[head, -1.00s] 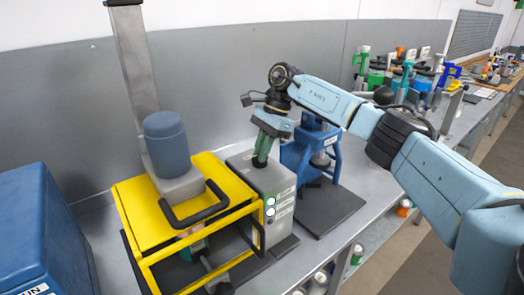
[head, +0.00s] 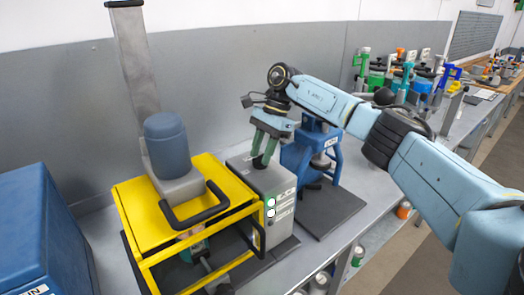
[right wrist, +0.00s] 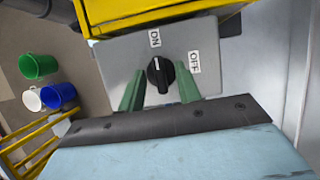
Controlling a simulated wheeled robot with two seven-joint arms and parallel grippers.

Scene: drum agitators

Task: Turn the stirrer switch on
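The stirrer switch is a black knob (right wrist: 160,75) on top of a grey control box (head: 278,182) beside the yellow-framed agitator (head: 150,205). In the right wrist view, an ON label (right wrist: 154,39) lies above the knob and an OFF label (right wrist: 194,62) to its right. The knob's white mark points up toward ON. My right gripper (head: 264,155) reaches down over the box. Its two green fingers stand on either side of the knob (right wrist: 161,88), with small gaps showing, so it looks open around it. My left gripper is not in view.
A blue machine (head: 312,150) stands close to the right of the control box. A dark blue box (head: 45,235) is at the left. A grey wall rises behind the bench. Buckets (right wrist: 60,95) show below in the right wrist view.

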